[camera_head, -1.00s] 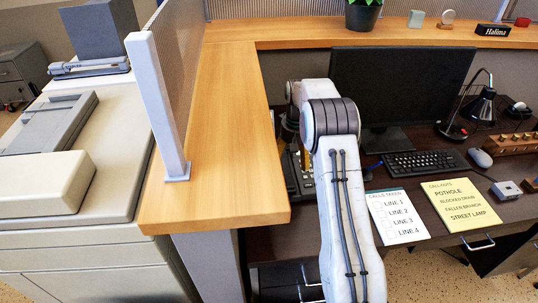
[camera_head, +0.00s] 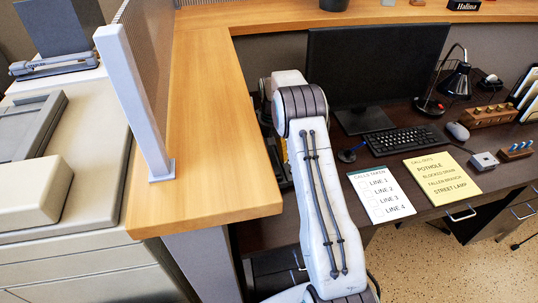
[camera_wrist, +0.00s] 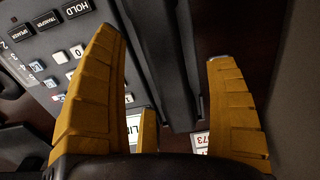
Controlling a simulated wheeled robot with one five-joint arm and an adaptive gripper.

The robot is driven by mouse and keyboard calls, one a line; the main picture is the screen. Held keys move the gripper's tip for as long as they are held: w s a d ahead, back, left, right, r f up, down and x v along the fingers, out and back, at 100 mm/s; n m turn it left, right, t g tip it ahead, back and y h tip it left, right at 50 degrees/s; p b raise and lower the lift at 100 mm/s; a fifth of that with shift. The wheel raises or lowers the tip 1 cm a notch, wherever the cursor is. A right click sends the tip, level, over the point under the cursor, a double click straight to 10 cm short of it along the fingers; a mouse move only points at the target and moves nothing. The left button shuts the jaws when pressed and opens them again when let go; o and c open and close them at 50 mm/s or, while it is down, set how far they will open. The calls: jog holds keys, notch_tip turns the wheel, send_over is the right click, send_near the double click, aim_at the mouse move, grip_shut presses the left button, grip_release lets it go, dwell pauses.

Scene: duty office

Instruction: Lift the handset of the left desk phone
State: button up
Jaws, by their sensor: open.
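The desk phone (camera_wrist: 60,48) fills the left and upper part of the wrist view, with pale number keys and HOLD, TRANSFER and SPEAKER buttons. In the head view only a bit of the dark phone (camera_head: 283,178) shows; my arm and the wooden ledge hide the rest. My gripper (camera_wrist: 165,45) is open, its yellow fingers apart. The left finger lies over the keypad, the right one over dark desk. A long dark bar (camera_wrist: 160,65), apparently the handset, runs between the fingers. I cannot tell whether they touch it.
The raised wooden ledge (camera_head: 205,130) and a divider post (camera_head: 135,100) stand close left of my arm. A monitor (camera_head: 375,65), keyboard (camera_head: 405,139), calls sheet (camera_head: 381,194) and yellow note (camera_head: 441,178) lie to the right.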

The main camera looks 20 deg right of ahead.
jog(key=shift+f, duration=0.85)
